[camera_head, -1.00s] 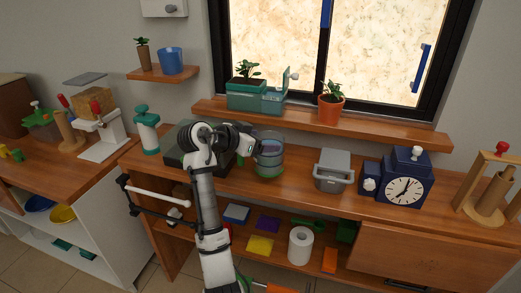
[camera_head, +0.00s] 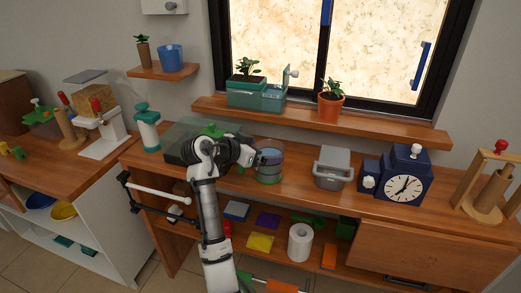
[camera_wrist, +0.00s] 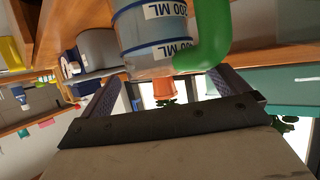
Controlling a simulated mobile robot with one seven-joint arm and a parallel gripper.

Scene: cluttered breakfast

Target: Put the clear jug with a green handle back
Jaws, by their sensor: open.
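In the wrist view the jug (camera_wrist: 150,32) appears upside down, with measuring marks in ML. Its green handle (camera_wrist: 208,35) curves down on its right side, near the tip of the right finger. My gripper (camera_wrist: 165,85) is open, its two fingers apart with nothing clamped between them. The jug and handle are at or just beyond the fingertips; I cannot tell whether they touch. In the head view my wrist hides part of the handle side.
A grey lidded container (camera_head: 332,168) and a blue clock (camera_head: 404,188) stand right of the jug. A dark box (camera_head: 183,143) is behind my arm on the left. The window shelf (camera_head: 380,133) holds a teal planter (camera_head: 256,98) and an orange pot (camera_head: 331,106).

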